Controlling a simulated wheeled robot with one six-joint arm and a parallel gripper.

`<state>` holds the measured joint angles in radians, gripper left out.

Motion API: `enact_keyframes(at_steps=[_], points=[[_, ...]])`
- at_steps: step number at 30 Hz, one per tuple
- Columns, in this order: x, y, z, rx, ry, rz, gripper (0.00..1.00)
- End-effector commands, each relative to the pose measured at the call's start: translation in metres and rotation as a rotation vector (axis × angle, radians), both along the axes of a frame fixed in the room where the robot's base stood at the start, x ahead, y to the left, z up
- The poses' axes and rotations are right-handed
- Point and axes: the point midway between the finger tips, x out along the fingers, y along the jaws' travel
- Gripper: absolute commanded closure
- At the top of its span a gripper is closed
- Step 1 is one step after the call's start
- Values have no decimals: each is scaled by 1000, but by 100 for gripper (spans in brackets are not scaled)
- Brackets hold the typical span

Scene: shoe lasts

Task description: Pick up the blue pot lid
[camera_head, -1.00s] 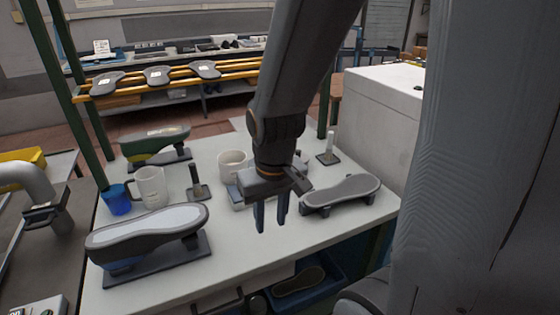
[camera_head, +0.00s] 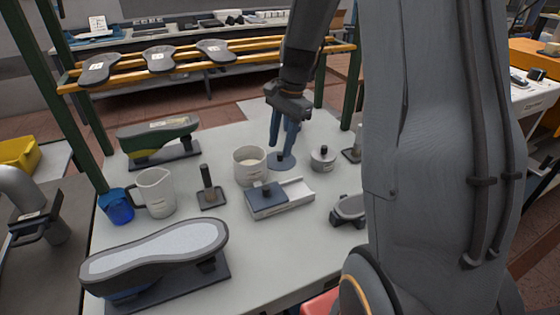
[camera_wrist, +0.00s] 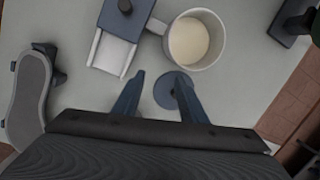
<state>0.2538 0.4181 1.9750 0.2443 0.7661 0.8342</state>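My gripper (camera_head: 282,146) is open and points down over the lid. In the wrist view my gripper (camera_wrist: 159,78) has nothing between its fingertips; the lid lies nearer the right finger. I cannot tell the exact height of the fingertips above the lid.
A white mug (camera_head: 250,166) with pale contents stands left of the lid. A blue-and-white block-like box (camera_head: 280,199) lies in front. A jug (camera_head: 155,193), blue cup (camera_head: 117,207) and shoe lasts (camera_head: 155,254) stand further left.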

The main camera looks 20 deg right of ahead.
Motion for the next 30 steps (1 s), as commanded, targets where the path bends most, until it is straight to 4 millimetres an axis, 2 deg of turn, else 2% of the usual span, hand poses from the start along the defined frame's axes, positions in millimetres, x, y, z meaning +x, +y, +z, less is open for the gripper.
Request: enact_keyframes(at_steps=[1,3,6,9,20,30], points=[[17,-15,-5,27,21,-116,62],[34,-30,-8,62,46,-256,62],[51,-46,-10,98,74,-399,62],[58,-54,-13,118,92,-472,62],[62,-48,-42,124,96,-495,62],[67,-38,-81,123,96,-493,62]])
